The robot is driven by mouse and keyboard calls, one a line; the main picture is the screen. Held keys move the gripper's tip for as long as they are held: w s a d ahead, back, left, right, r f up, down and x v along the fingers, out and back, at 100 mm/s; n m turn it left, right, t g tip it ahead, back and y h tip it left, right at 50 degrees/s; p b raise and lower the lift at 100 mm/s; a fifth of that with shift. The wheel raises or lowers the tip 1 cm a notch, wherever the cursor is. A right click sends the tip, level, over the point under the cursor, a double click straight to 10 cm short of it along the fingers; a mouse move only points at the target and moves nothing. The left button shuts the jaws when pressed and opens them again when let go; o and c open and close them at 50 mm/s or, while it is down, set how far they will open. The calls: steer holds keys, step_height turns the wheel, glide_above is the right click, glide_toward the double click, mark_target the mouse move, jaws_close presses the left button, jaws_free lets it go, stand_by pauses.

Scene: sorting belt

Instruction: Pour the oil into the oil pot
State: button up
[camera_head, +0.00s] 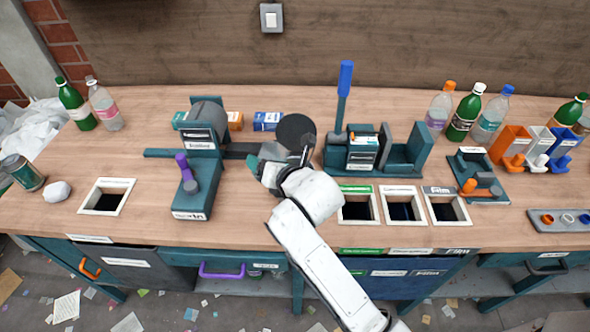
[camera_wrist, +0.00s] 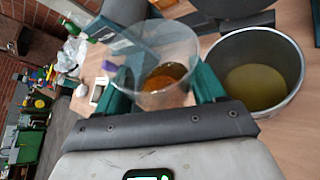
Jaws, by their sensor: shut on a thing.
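My gripper (camera_wrist: 162,88) is shut on a clear cup (camera_wrist: 160,50), with a teal finger on either side of it. Amber oil (camera_wrist: 165,77) lies in the lower part of the cup. Right beside it in the wrist view is a round metal pot (camera_wrist: 293,62) with yellowish oil (camera_wrist: 257,85) inside. The cup's rim is close to the pot's rim; I cannot tell whether they touch. No oil stream shows between them. In the head view my gripper (camera_head: 270,165) is over the middle of the bench, and cup and pot are mostly hidden there.
A dark round disc (camera_head: 296,132) stands up just behind my gripper. A machine with a purple handle (camera_head: 186,168) is to the left, and a teal press with a blue handle (camera_head: 345,80) to the right. Square openings (camera_head: 404,206) lie along the front, and bottles (camera_head: 464,113) stand at the back.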

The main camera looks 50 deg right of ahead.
steer(key=shift+s+d+r+m, duration=0.2)
steer(key=shift+d+r+m, duration=0.15)
steer(key=shift+d+m, duration=0.15)
steer(key=shift+s+d+r+m+t+y, duration=0.1)
steer(key=shift+d+r+m+t+y, duration=0.1)
steer(key=shift+r+m+t+y, duration=0.4)
steer(key=shift+f+b, duration=0.45)
steer(key=shift+b, duration=0.15)
steer(key=shift+a+f+m+y+b, duration=0.15)
steer(key=shift+m+y+b, duration=0.15)
steer(key=shift+m+y, duration=0.4)
steer(key=shift+f+m+t, duration=0.2)
steer(key=shift+m+t, duration=0.1)
steer(key=shift+m, duration=0.1)
steer(key=shift+d+r+m+t+y, duration=0.2)
steer(key=shift+r+m+t+y, duration=0.1)
steer(key=shift+r+m, duration=0.25)
steer(key=shift+f+m, duration=0.25)
steer(key=shift+m, duration=0.1)
steer(key=shift+s+d+f+m+t+y, duration=0.1)
steer(key=shift+d+f+m+t+y, duration=0.1)
steer(key=shift+f+m+t+y, duration=0.15)
steer(key=shift+d+r+m+t+b, duration=0.25)
steer(key=shift+r+m+b, duration=0.3)
steer(key=shift+b, duration=0.4)
